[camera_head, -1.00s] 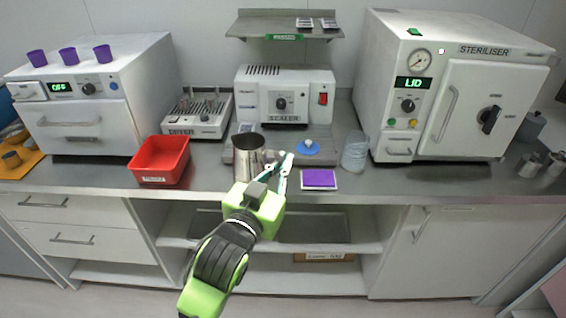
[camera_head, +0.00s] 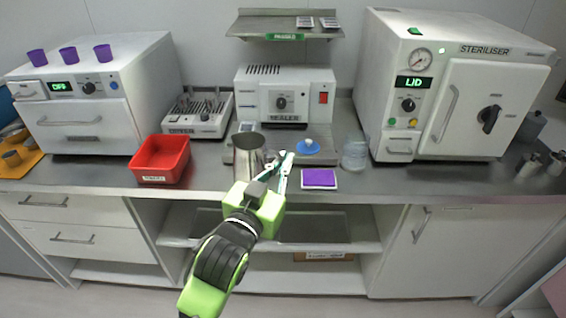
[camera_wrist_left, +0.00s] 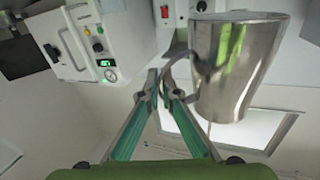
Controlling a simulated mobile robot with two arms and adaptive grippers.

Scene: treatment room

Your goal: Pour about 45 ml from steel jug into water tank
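The steel jug (camera_head: 248,158) stands upright at the counter's front, left of centre. In the left wrist view, the jug (camera_wrist_left: 235,65) is large at the right and its handle reaches toward the fingertips. My left gripper (camera_head: 284,160) is at the jug's right side, with its fingertips (camera_wrist_left: 160,82) close together at the handle, apparently closed on it. The jug's inside and contents cannot be made out. I cannot tell for sure which thing is the water tank; the steriliser (camera_head: 455,105) stands at the right with a display reading LID. My right gripper is not in view.
A clear container (camera_head: 355,154), a blue round lid (camera_head: 307,147) and a purple pad (camera_head: 319,178) lie right of the jug. A red bin (camera_head: 161,160) stands to the left.

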